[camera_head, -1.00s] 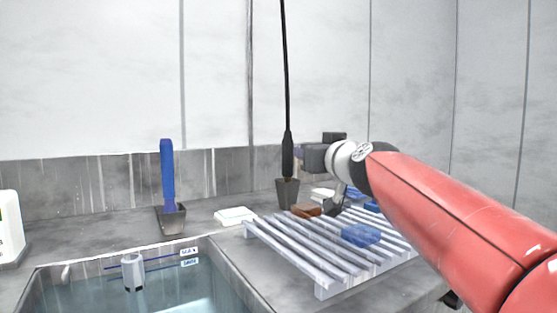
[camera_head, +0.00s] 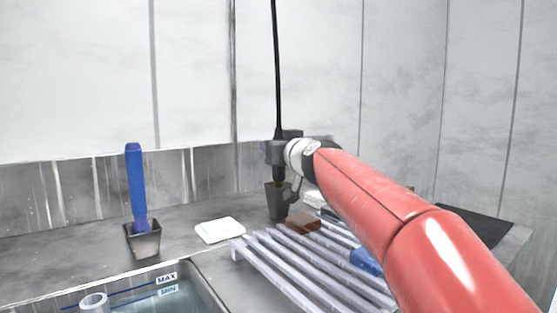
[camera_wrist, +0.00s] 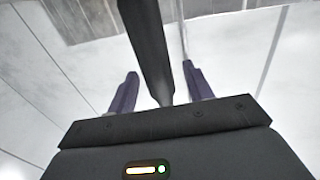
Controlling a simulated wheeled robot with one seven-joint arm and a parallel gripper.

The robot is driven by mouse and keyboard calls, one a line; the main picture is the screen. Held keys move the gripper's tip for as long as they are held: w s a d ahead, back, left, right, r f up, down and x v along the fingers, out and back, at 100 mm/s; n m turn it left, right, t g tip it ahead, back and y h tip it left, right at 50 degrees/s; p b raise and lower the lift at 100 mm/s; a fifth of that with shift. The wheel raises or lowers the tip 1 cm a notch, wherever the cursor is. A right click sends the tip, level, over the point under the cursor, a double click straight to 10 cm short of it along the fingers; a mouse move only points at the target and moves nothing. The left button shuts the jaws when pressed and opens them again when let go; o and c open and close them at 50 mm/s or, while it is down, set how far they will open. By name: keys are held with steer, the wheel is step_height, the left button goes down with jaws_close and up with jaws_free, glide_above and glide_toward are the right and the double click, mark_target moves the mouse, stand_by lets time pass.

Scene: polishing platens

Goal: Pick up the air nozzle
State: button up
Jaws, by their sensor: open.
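The black air nozzle (camera_head: 279,174) stands upright in a dark holder (camera_head: 277,205) against the back wall, with its black hose (camera_head: 275,70) running up out of view. My gripper (camera_head: 278,150) is at the upper part of the nozzle and hides much of it. In the wrist view, the dark nozzle (camera_wrist: 147,42) passes between the two purple-grey fingers (camera_wrist: 160,72). The fingers are open, with a visible gap on both sides of the nozzle.
A slatted rack (camera_head: 290,265) carries a brown block (camera_head: 303,223) and a blue block (camera_head: 366,261). A white pad (camera_head: 220,230) lies left of it. A blue-handled tool (camera_head: 136,185) stands in another holder. A water basin (camera_head: 150,290) is at front left.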

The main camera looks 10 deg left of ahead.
steer(key=shift+w+a, duration=0.2)
steer(key=shift+w, duration=0.1)
steer(key=shift+c, duration=0.4)
steer(key=c, duration=1)
steer(key=shift+o, duration=0.2)
steer(key=shift+r, duration=0.15)
